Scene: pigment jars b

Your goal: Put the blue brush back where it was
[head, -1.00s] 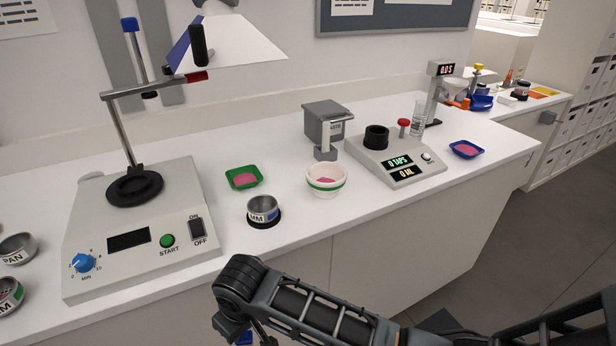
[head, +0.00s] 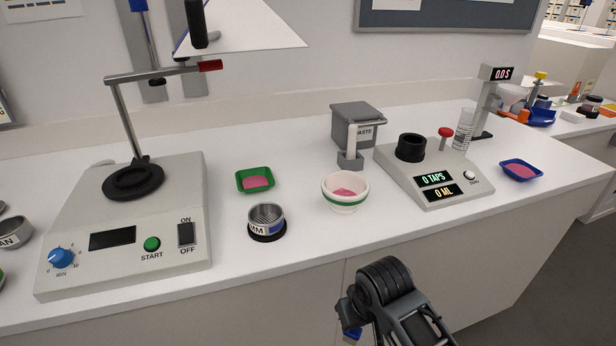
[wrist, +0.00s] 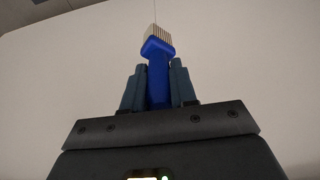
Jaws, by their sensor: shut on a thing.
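The blue brush (wrist: 158,78) is between the two fingers of my gripper (wrist: 159,85) in the wrist view. My gripper is shut on its blue handle, and its pale bristles point away from the gripper. In the head view a small blue bit of the brush (head: 352,334) shows at the bottom, beside my arm and below the counter's front edge. The gripper fingers are hidden there by my arm. The plain pale surface behind the brush in the wrist view shows no other object near it.
The white counter (head: 300,262) holds a shaker machine (head: 120,220), a green tray (head: 254,181), a sieve (head: 266,218), a white bowl with a green band (head: 345,190), a grey waste box (head: 354,124), a tap device (head: 435,175) and a blue tray (head: 520,170). The counter's front strip is clear.

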